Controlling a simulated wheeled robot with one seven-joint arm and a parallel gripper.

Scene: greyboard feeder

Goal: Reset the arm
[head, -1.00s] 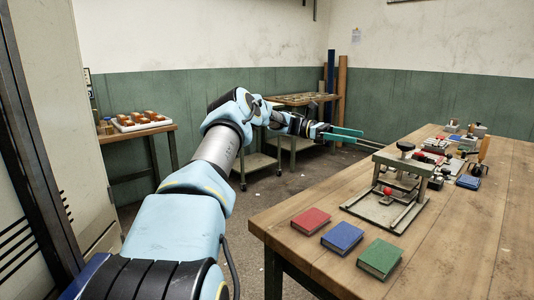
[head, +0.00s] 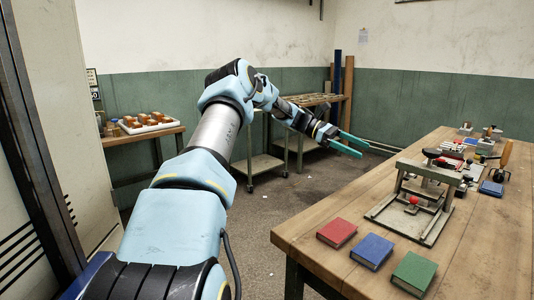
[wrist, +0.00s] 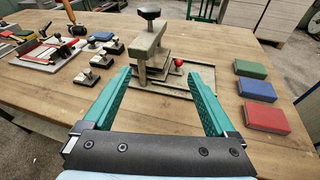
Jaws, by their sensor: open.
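My gripper (head: 350,144) is open and empty. In the head view its green fingers hang in the air beyond the left edge of the wooden table (head: 330,265). In the wrist view my gripper (wrist: 165,100) shows both green fingers spread apart, with nothing between them but the view of the table and the press. My arm reaches forward from the lower left with its elbow raised.
A press (head: 415,205) with a red knob stands on the table. Red (head: 337,232), blue (head: 372,251) and green (head: 414,273) books lie along the near edge. Several stamps and tools sit farther back. A side table (head: 160,134) holds a tray at left. Floor between is clear.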

